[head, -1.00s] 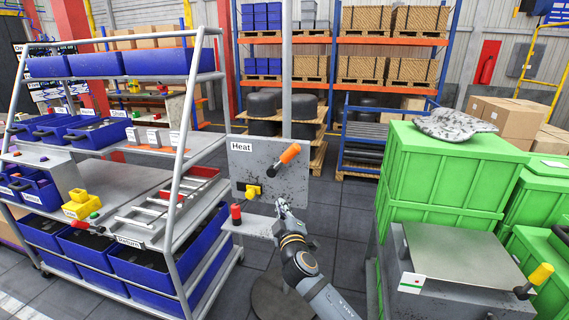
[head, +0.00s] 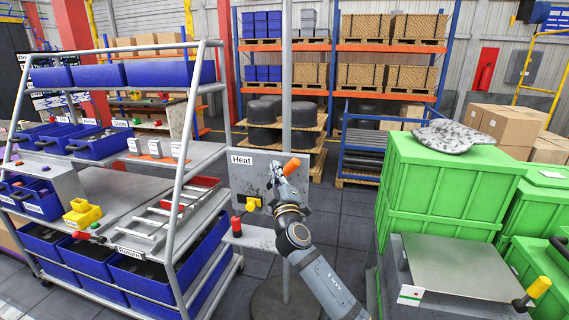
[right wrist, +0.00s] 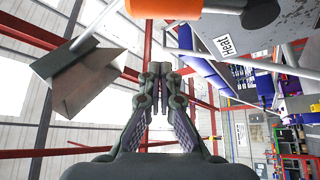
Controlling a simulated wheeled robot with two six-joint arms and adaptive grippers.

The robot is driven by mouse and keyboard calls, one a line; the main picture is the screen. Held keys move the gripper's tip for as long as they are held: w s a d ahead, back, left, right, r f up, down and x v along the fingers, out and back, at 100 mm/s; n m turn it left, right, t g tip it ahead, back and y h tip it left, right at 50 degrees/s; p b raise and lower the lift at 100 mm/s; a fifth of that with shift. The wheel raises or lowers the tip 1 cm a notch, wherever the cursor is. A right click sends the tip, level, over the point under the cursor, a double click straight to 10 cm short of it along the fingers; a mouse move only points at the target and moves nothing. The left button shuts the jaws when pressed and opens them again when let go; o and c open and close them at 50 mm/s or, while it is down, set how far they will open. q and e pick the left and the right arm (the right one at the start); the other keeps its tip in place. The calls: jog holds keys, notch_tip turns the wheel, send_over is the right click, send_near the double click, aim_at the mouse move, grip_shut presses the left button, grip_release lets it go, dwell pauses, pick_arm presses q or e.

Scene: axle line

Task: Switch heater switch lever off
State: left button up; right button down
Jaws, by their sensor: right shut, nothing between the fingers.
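The heater panel (head: 241,178) is a grey plate marked "Heat" on a post, in the middle of the head view. Its switch lever has an orange handle (head: 292,166) that tilts up to the right. The lever's lower part is hidden behind my right gripper (head: 276,172), which is shut and empty in front of the panel, close to the handle. In the right wrist view the orange handle (right wrist: 165,8) crosses the top edge, beyond the shut fingertips (right wrist: 159,72), with a visible gap in the picture. My left gripper is not in view.
A rack with blue bins (head: 140,285) stands left. Green crates (head: 450,190) and a grey box with a yellow-handled lever (head: 539,286) stand right.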

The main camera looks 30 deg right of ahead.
aim_at(284, 168)
jog(key=d, duration=0.1)
jog(key=w+d, duration=0.1)
jog(key=d+f+p, duration=0.1)
jog(key=d, duration=0.1)
jog(key=shift+w+d, duration=0.1)
jog(key=shift+w, duration=0.25)
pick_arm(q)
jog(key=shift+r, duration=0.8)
pick_arm(e)
jog(key=shift+w, duration=0.1)
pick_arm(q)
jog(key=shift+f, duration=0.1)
pick_arm(e)
jog(key=shift+f, duration=0.1)
